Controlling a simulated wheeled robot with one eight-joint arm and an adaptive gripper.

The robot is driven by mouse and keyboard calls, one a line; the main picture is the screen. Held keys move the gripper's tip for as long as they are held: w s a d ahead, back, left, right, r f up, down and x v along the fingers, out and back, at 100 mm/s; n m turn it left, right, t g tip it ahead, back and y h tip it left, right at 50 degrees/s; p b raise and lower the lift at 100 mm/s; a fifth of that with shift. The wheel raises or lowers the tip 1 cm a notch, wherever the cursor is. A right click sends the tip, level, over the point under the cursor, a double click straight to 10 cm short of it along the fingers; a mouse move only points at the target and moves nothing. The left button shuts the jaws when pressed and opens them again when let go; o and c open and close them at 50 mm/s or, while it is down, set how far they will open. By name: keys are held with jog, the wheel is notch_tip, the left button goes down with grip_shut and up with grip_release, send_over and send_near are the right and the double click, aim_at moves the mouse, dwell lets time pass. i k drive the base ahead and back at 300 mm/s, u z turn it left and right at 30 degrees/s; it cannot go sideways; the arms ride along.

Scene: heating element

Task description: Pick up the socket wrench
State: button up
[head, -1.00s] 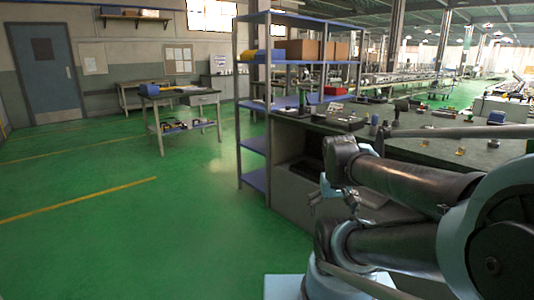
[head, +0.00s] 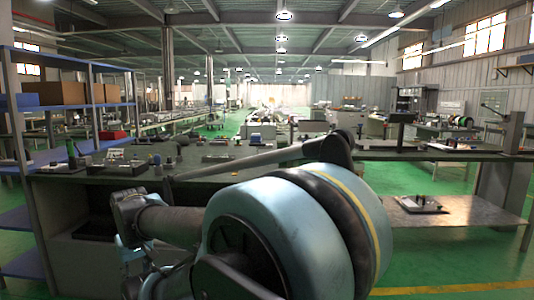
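I cannot pick out a socket wrench in the head view; the tools on the benches are too small and far to tell apart. My arm fills the lower middle of the view and hides part of the dark workbench (head: 60,190). My gripper (head: 132,258) seems to show only in part at the lower left, low in front of the bench and below its top. Its fingers are not clear, and I cannot see anything held in it.
Several small items and a flat tray lie on the workbench top. A blue shelf rack (head: 92,110) with brown boxes (head: 52,93) stands at the left. A lower metal table (head: 455,228) with a small board (head: 420,204) is at the right. Green floor shows at the lower right.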

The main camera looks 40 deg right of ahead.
aim_at(257, 145)
jog(key=z, duration=1.45)
jog(key=k, duration=0.5)
jog(key=z, duration=0.65)
jog(key=i, duration=2.35)
jog(key=u, duration=0.65)
